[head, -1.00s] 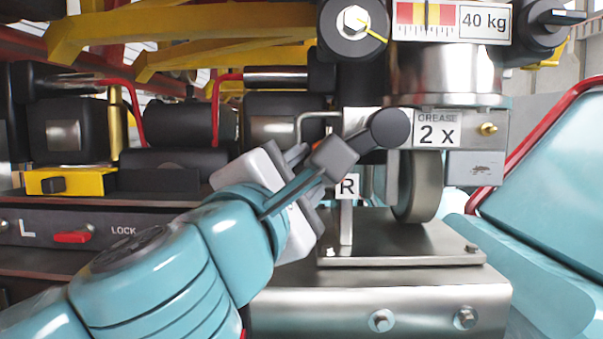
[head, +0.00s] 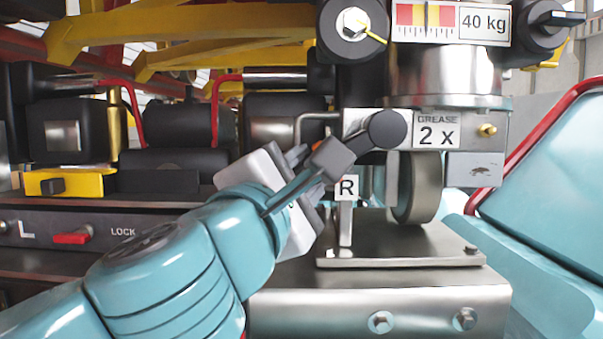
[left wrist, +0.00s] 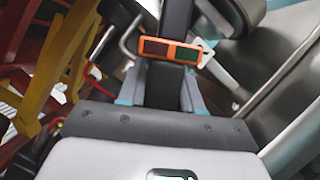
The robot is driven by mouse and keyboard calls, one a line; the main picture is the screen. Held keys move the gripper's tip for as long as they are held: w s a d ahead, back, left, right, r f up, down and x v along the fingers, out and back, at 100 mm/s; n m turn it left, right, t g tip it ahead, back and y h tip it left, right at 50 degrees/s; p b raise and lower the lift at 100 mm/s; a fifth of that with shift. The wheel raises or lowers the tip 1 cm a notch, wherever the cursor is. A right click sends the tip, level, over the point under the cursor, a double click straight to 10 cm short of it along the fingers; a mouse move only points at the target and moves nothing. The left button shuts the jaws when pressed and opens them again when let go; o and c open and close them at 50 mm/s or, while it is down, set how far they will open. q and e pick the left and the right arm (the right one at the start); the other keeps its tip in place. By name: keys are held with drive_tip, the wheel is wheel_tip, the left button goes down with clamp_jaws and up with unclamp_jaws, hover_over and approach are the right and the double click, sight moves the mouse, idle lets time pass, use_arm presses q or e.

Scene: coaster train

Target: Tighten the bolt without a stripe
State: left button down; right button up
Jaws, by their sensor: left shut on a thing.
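My left gripper (head: 308,172) is shut on a dark grey wrench-like tool with a round head (head: 388,130). The tool slants up to the right, and its head is in front of the metal block left of the grease label. In the left wrist view, the tool's shaft (left wrist: 170,88) runs between the fingers (left wrist: 168,92) and carries an orange indicator (left wrist: 170,50) with a red and a green window. Two hex bolts (head: 381,321) (head: 466,318) sit on the front of the metal bracket (head: 300,298). I cannot make out a stripe on either. My right gripper is out of view.
A dial with a hex nut and yellow pointer (head: 354,22) is above the tool. A metal wheel (head: 416,187) stands right of it, above a plate. A red lock lever (head: 72,238) is at left. A teal panel with a red rail (head: 545,170) bounds the right.

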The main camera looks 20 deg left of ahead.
use_arm(q)
drive_tip(key=shift+w+a+r, duration=0.1)
drive_tip(key=shift+w+a, duration=0.1)
drive_tip(key=shift+w, duration=0.1)
idle(1.8)
drive_tip(key=shift+s+d, duration=0.1)
drive_tip(key=shift+s, duration=0.05)
drive_tip(key=shift+s+d+p, duration=0.2)
drive_tip(key=shift+s+d, duration=0.1)
drive_tip(key=shift+s, duration=0.7)
drive_tip(key=shift+s+d+p, duration=0.15)
drive_tip(key=shift+s+d, duration=0.1)
drive_tip(key=shift+s, duration=0.75)
